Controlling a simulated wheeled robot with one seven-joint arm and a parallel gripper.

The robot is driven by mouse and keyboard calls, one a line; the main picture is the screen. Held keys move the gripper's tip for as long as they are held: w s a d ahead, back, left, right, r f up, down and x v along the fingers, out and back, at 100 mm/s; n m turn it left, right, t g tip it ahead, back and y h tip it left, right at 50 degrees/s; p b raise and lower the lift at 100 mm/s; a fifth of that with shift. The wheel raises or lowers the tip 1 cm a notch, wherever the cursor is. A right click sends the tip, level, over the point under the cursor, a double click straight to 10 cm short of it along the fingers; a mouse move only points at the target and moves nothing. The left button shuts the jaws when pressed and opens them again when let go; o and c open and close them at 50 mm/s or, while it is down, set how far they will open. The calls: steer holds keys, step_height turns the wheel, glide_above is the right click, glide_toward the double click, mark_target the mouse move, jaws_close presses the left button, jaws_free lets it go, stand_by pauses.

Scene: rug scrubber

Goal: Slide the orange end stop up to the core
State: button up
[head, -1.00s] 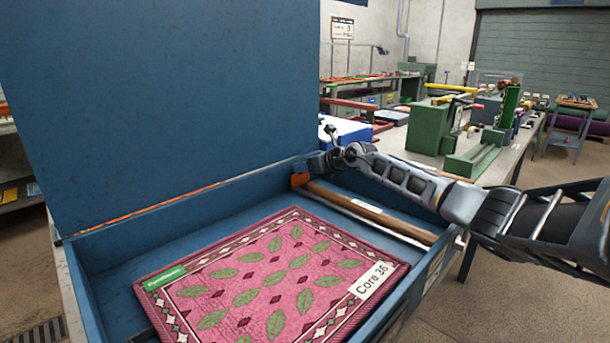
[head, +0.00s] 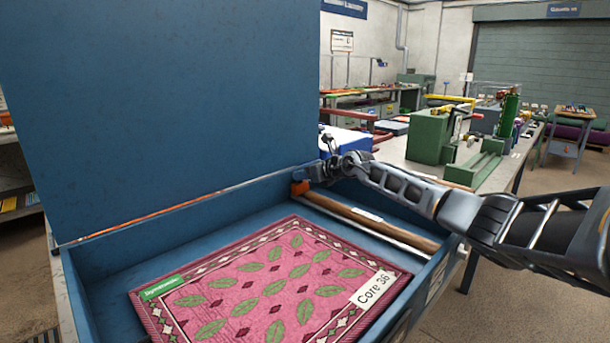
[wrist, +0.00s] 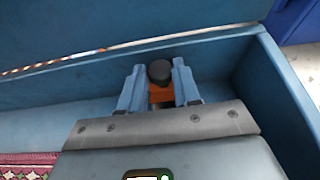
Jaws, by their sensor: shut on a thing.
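The orange end stop (head: 299,188) stands in the far corner of the blue box, at the far end of the brown core (head: 375,224). In the wrist view the end stop (wrist: 160,93) has a black round knob on top and sits between the two blue-grey fingers. My gripper (wrist: 159,88) is shut on it. In the head view my gripper (head: 306,174) reaches down over the stop and partly hides it. The core lies along the right wall of the box with a white label on it. I cannot tell whether stop and core touch.
A pink rug (head: 265,285) with green leaves and a "Core 36" tag lies on the box floor. The blue box (head: 130,245) has a raised lid (head: 160,110) behind it. A silver rod runs beside the core. A bench with green machines (head: 430,137) stands to the right.

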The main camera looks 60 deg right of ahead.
jaws_close()
steer(key=p, duration=0.1)
steer(key=s+p, duration=0.2)
steer(key=shift+s+a+r, duration=0.2)
steer(key=shift+s+a, duration=0.05)
steer(key=shift+s+a+f+p, duration=0.15)
steer(key=shift+s+p, duration=0.25)
steer(key=shift+f, duration=0.1)
steer(key=o, duration=0.9)
jaws_free()
